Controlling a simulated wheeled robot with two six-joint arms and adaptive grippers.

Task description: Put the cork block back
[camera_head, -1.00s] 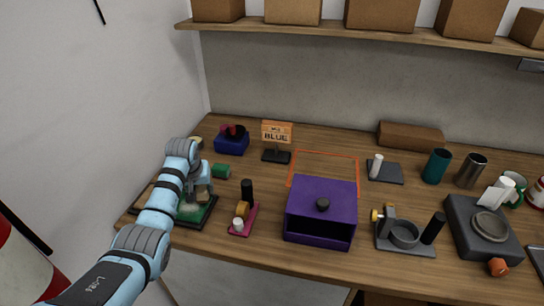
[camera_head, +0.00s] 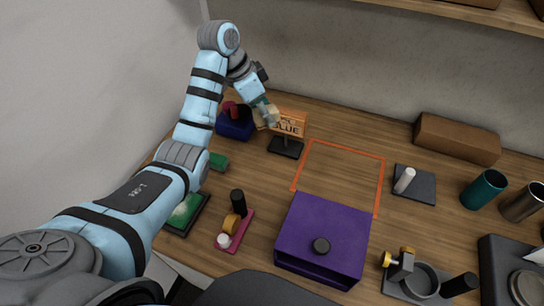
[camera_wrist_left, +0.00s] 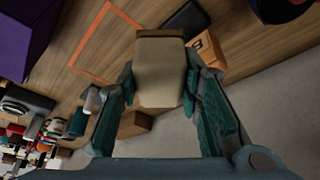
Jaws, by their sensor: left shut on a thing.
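My left gripper (camera_head: 267,114) is shut on a tan cork block (camera_wrist_left: 160,72), which shows large between the fingers in the left wrist view. In the head view the block (camera_head: 261,119) is small and partly covered by the fingers. It is held up in front of the orange BLUE sign (camera_head: 291,124) and beside the dark blue holder (camera_head: 234,124). The green mat in a black tray (camera_head: 187,212) lies at the left, partly hidden by my arm. My right gripper is not in view.
A purple box (camera_head: 325,233) stands at the front middle, with an orange outlined area (camera_head: 342,172) of bare table behind it. A pink stand (camera_head: 235,231) is left of the box. A brown block (camera_head: 457,138) and a teal cup (camera_head: 483,190) stand at the right.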

